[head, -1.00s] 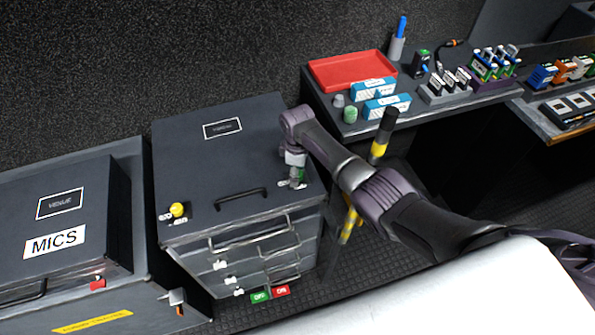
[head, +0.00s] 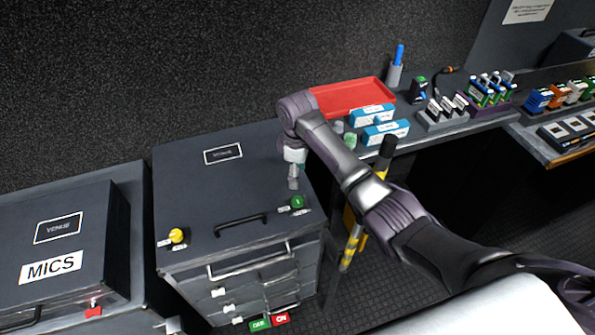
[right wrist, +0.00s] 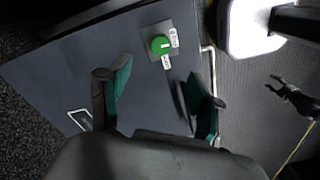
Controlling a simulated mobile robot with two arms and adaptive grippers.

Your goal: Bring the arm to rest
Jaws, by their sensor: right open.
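My right arm reaches in from the right in the head view. Its gripper (head: 293,182) hangs above the lid of the dark drawer case (head: 190,150), just behind a green knob (head: 297,202). In the right wrist view the gripper (right wrist: 152,98) is open, its two green-padded fingers apart with nothing between them. The green knob (right wrist: 160,45) sits beyond the fingertips, apart from them.
A yellow knob (head: 177,235) and a black handle (head: 240,225) are on the case. A MICS case (head: 50,235) stands left. Behind is a bench with a red tray (head: 350,97), blue-white boxes (head: 385,133) and several small devices. A yellow-black post (head: 352,250) stands beside the case.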

